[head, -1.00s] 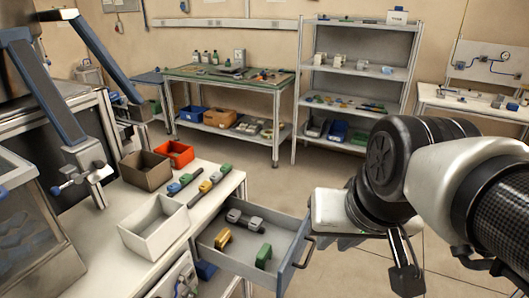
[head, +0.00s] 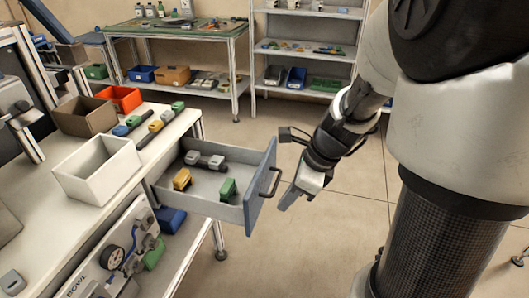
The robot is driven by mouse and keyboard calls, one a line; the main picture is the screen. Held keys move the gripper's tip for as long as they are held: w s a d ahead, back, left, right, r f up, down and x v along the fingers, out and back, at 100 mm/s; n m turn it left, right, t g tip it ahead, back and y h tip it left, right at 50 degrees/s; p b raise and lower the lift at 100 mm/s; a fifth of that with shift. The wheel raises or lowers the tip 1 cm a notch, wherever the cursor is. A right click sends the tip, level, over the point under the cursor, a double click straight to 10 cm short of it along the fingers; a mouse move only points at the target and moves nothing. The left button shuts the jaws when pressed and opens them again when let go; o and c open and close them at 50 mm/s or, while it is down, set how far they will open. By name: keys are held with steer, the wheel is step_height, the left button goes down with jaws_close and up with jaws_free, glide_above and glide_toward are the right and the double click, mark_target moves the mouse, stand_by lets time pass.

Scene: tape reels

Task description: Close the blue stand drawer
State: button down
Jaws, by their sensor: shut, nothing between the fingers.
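The blue stand drawer (head: 262,190) is pulled well out from under the white-topped stand (head: 90,215), its blue front facing right with a dark handle (head: 270,181). Inside lie a grey part (head: 205,160), a yellow part (head: 182,179) and a green part (head: 228,189). My gripper (head: 288,198) is shut and empty. It points down and left, just right of the drawer front and close to the handle. Whether it touches the handle or front I cannot tell.
On the stand top are a white bin (head: 97,170), a brown bin (head: 83,117), a red bin (head: 119,98) and a row of coloured parts (head: 150,125). A gauge panel (head: 115,255) is below. A green-topped bench (head: 180,30) and grey shelving (head: 305,50) stand behind. The floor right of the drawer is clear.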

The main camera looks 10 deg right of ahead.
steer(key=w+a+f+b, duration=0.2)
steer(key=w+a+f, duration=0.1)
steer(key=a+f, duration=0.2)
steer(key=shift+a, duration=0.15)
stand_by(0.3)
steer(key=shift+w+a+r, duration=0.1)
steer(key=shift+w+a, duration=0.1)
steer(key=shift+a, duration=0.15)
steer(key=w+a+p, duration=0.4)
steer(key=a+p, duration=0.1)
steer(key=a, duration=0.3)
steer(key=w+a+p, duration=0.5)
steer(key=a, duration=0.3)
steer(key=w+a+p, duration=0.5)
steer(key=a, duration=0.3)
steer(key=shift+a, duration=0.2)
